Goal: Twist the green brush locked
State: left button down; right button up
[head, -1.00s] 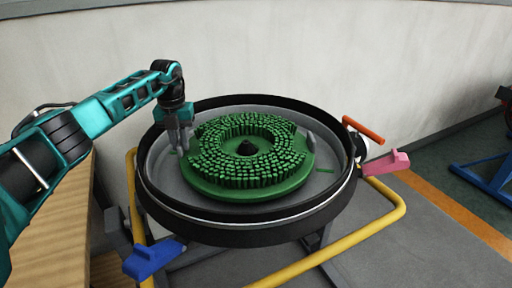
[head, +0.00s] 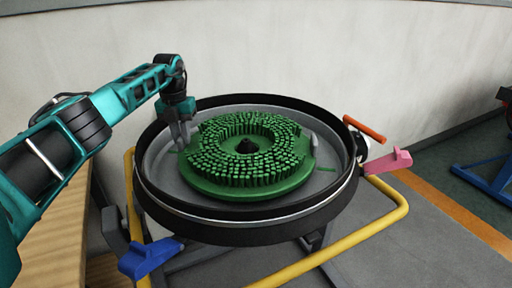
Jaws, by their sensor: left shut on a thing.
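The green brush (head: 240,187) is a round disc with a ring of green bristles and a black cone at its centre. It lies flat, bristles up, inside the round black-rimmed tank (head: 262,237). My left gripper (head: 181,146) points down at the brush's left edge, inside the tank rim. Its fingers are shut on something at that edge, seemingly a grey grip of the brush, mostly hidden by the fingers. A similar grey grip (head: 313,139) stands on the brush's right side. Green marks show on the tank floor near both sides. My right gripper is not in view.
A blue lever (head: 150,258) sits at the tank's front left, and a pink lever (head: 388,162) and orange handle (head: 364,129) at its right. A yellow tube frame (head: 345,246) surrounds the stand. A wooden surface (head: 62,225) lies left, a pale wall behind.

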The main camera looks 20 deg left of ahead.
pick_arm(q)
jog(key=shift+w+a+f, duration=0.1)
jog(key=shift+w+a, duration=0.05)
jog(key=shift+w, duration=0.15)
dwell(0.4)
